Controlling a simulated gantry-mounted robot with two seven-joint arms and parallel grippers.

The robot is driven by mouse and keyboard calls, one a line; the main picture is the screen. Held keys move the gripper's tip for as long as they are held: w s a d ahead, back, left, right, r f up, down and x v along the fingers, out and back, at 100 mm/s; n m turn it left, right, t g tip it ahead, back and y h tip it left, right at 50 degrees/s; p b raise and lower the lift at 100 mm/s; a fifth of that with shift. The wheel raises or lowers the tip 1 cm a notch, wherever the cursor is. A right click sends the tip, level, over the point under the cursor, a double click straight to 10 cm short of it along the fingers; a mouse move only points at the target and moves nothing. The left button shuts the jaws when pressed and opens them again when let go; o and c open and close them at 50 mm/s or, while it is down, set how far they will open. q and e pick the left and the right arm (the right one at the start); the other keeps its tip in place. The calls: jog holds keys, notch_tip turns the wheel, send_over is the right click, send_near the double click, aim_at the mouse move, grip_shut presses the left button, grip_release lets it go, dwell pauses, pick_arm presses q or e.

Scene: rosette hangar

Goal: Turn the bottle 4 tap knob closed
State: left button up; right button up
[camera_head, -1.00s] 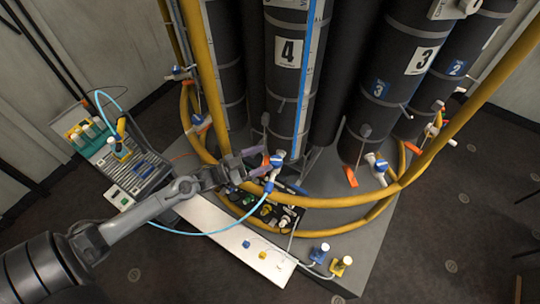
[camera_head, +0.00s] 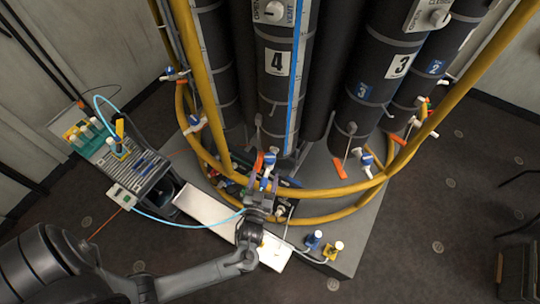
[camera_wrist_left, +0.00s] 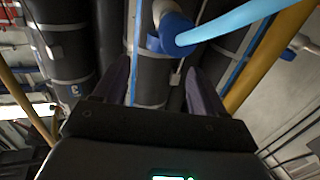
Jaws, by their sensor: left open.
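Bottle 4 (camera_head: 272,98) is a tall black cylinder with a white "4" label. At its foot is a blue and white tap (camera_head: 269,160) with an orange knob (camera_head: 259,163). My left gripper (camera_head: 262,184) is just below this tap in the head view, pointing up at it, and partly hides its lower side. In the left wrist view my left gripper (camera_wrist_left: 162,75) has its dark fingers spread with nothing between them. A blue tap fitting (camera_wrist_left: 176,32) with a light blue hose (camera_wrist_left: 228,20) shows ahead, above the gap. The knob cannot be made out there. My right gripper is out of view.
Yellow rails (camera_head: 325,190) curve around the bottles close to the gripper. Bottle 3 (camera_head: 385,90) has its own tap (camera_head: 367,157) at right. A white board (camera_head: 205,205), a grey case (camera_head: 140,170) and blue and yellow fittings (camera_head: 333,250) lie in front.

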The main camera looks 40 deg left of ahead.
aim_at(269, 157)
pick_arm(q)
jog(key=p+x, duration=0.1)
jog(key=x, duration=0.8)
jog(key=shift+w+a, duration=0.1)
jog(key=c, duration=1)
jog(key=shift+o, duration=0.2)
jog(key=m+t+h, duration=0.1)
jog(key=h, duration=0.1)
jog(key=shift+a+r+m+h+p, duration=0.1)
jog(key=shift+r+m+h+p, duration=0.05)
jog(key=shift+m+h+p, duration=0.2)
jog(key=shift+m+t+h, duration=0.4)
jog(key=shift+m+h, duration=0.25)
jog(key=shift+h, duration=0.2)
jog(key=o, duration=1)
jog(key=shift+c, duration=0.2)
